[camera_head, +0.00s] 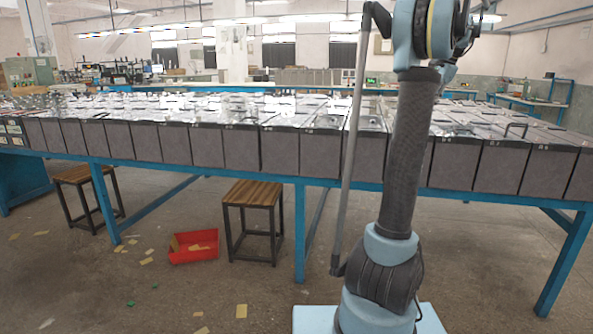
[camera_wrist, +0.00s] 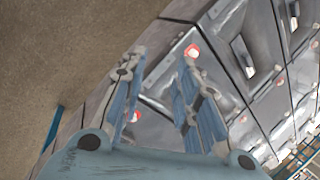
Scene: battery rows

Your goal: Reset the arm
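My arm (camera_head: 410,150) stands upright right of centre in the head view, in front of the battery table. Its upper part runs out of the top edge, and I cannot make out the gripper there. In the wrist view my gripper (camera_wrist: 164,53) has its two blue fingers apart, with nothing held between them. Grey battery tops (camera_wrist: 160,85) with red round terminals lie beyond the fingers, turned at a slant. The distance from the fingertips to the batteries is hard to tell.
A long row of grey batteries (camera_head: 205,147) fills the blue-framed table (camera_head: 300,225). A wooden stool (camera_head: 252,193) and a red tray (camera_head: 193,256) stand on the floor at its front, with another stool (camera_head: 75,176) at left. Scraps litter the floor.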

